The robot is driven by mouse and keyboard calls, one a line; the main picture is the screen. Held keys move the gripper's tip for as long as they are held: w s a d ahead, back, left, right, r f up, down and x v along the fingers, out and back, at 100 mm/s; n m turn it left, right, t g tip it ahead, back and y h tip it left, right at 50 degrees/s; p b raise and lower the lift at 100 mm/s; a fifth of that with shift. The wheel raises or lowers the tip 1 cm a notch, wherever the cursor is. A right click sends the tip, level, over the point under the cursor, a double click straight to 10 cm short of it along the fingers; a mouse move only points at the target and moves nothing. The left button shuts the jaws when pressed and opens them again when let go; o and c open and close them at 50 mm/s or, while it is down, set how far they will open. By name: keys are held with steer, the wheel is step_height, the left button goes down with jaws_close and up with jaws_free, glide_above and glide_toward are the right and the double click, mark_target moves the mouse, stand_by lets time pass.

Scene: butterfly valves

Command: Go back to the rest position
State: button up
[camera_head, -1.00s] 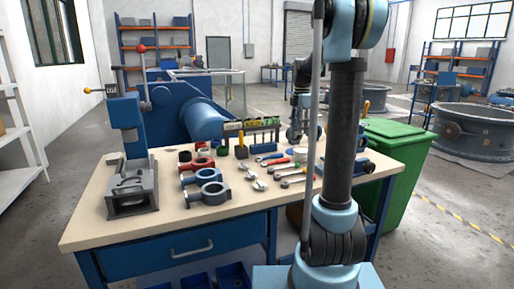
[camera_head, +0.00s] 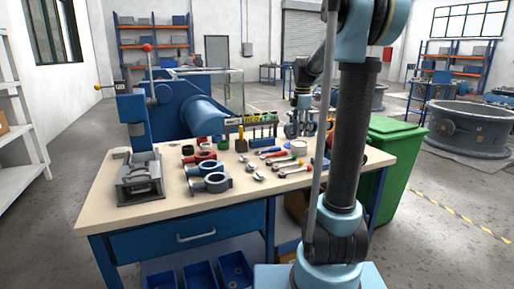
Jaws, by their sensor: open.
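My arm rises at the right of the bench, with its upper links at the top of the view. The forearm reaches back and down, and my gripper (camera_head: 299,130) hangs over the far right part of the workbench (camera_head: 115,213). It is small in the picture, and its fingers point down and are open. I see nothing held between them. My arm's rod and thick dark link stand just to its right and hide part of the bench there.
Wrenches (camera_head: 272,155), blue clamp rings (camera_head: 211,181) and a grey vise (camera_head: 140,178) lie on the bench. A green bin (camera_head: 385,165) stands right of it. Large grey valves (camera_head: 470,128) stand farther right. Floor between is clear.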

steer(key=s+f+m, duration=0.5)
steer(key=s+m, duration=0.1)
steer(key=s, duration=0.5)
steer(key=s+f+m+t, duration=0.1)
steer(key=s+f+m, duration=0.5)
steer(key=s, duration=0.5)
steer(key=s+f+m+t, duration=0.1)
steer(key=s+f+m, duration=0.5)
steer(key=s, duration=0.5)
steer(key=shift+s+f+m, duration=0.15)
steer(key=shift+s+m, duration=0.05)
steer(key=shift+m, duration=0.4)
steer(key=shift+s+f, duration=0.2)
steer(key=shift+f, duration=0.05)
steer(key=shift+c, duration=1)
steer(key=shift+f, duration=0.1)
